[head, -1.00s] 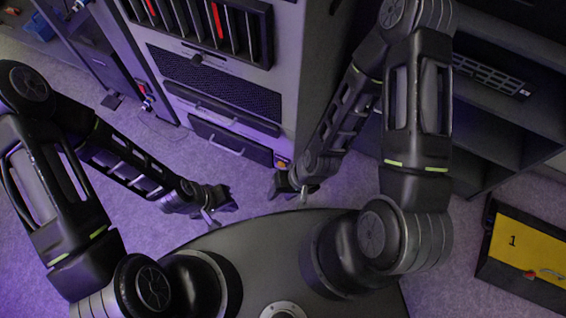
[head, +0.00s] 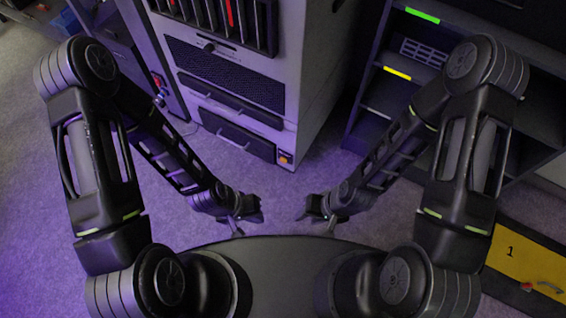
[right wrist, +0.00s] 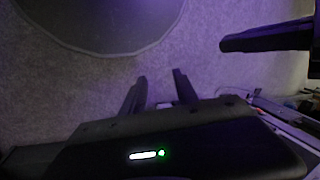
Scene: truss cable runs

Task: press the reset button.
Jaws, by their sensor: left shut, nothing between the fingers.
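A small orange-yellow button (head: 284,158) sits at the lower right corner of the grey cabinet's front in the head view; any label on it is too small to read. My left gripper (head: 258,210) is shut and empty, below and left of the button in the picture and apart from it. My right gripper (head: 302,212) is also below the button, slightly right of it, touching nothing. In the right wrist view the fingers of my right gripper (right wrist: 157,85) stand apart with nothing between them. The button does not show in that view.
The grey cabinet (head: 315,75) has slots, a mesh panel and drawers with handles. A dark shelf unit (head: 385,98) with green and yellow labels stands right. A yellow-topped box (head: 525,262) marked 1 lies at lower right. Carpet (head: 280,185) is clear before the cabinet.

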